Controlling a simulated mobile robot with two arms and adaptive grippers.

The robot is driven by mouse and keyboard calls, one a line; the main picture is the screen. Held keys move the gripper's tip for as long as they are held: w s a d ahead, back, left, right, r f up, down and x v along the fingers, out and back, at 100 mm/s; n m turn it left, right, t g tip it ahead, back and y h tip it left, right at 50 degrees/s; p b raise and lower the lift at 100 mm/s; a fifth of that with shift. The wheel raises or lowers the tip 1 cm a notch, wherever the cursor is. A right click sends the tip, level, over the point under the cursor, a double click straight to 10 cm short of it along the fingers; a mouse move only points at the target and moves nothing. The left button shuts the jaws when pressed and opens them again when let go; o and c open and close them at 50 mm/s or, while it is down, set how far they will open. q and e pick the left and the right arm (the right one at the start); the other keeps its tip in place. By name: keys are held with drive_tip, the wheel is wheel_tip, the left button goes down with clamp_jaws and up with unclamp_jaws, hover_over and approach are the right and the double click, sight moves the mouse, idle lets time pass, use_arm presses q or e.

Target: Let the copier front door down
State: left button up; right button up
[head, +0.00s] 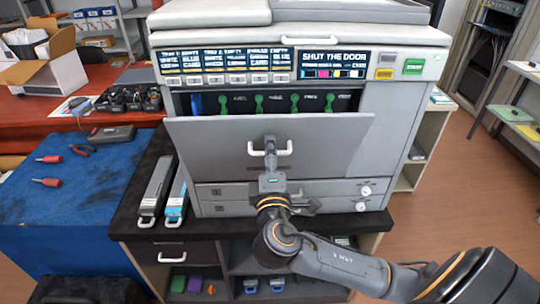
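The copier front door (330,145) is a wide grey panel, partly lowered. Its top edge leans out towards me, and a dark bay with green knobs (294,103) shows above it. The white door handle (285,149) is at the panel's upper middle. My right gripper (270,147) reaches up to the handle, and its narrow dark fingers appear shut on the handle's middle. The lower part of the door is partly hidden by my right arm. The copier's display (334,62) reads "SHUT THE DOOR". My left gripper is not in view.
Two long cartridges, one grey (154,190) and one blue-labelled (178,194), lie on the black counter left of the copier. Paper drawers (235,190) sit below the door. A blue mat (95,205) with screwdrivers is further left. Open floor (455,200) lies to the right.

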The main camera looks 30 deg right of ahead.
drive_tip(key=f+b+v, duration=0.2)
drive_tip(key=v, duration=0.8)
drive_tip(key=shift+f, duration=0.2)
